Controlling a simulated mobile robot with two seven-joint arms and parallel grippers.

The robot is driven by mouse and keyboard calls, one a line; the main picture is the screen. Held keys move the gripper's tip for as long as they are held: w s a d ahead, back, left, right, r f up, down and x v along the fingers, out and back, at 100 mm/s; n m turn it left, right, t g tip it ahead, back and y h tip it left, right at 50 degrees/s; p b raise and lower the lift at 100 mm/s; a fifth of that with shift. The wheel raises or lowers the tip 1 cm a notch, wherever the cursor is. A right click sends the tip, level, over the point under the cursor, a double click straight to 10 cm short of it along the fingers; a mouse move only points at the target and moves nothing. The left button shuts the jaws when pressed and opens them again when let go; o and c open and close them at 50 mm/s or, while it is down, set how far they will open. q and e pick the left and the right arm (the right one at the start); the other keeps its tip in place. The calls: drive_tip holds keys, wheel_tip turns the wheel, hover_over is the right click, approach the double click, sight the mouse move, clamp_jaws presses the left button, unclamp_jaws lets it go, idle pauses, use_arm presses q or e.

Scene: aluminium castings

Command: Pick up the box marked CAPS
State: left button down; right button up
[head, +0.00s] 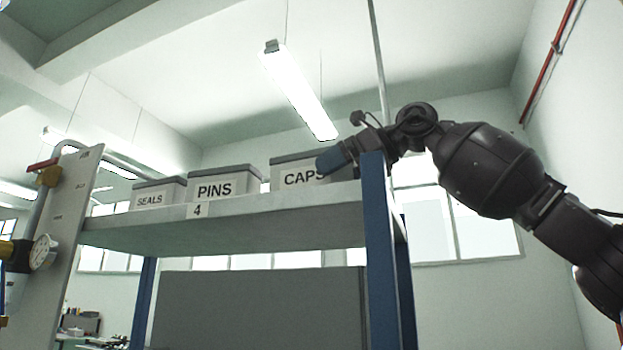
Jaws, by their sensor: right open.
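The box marked CAPS (292,170) is grey with a darker lid and stands at the right end of a high shelf (240,232), seen from below. My right gripper (330,161) is at the front right of this box, its blue finger covering the end of the label. It is open, and I cannot tell whether it touches the box. My left gripper is not in view.
The boxes marked PINS (222,183) and SEALS (157,193) stand to the left on the same shelf. A blue upright post (376,250) rises at the shelf's right front corner, close to my right arm. A panel with a gauge (43,252) stands at the left.

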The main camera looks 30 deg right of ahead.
drive_tip(key=shift+c, duration=0.4)
drive_tip(key=c, duration=0.9)
drive_tip(key=shift+c, duration=1)
drive_tip(key=shift+r, duration=0.15)
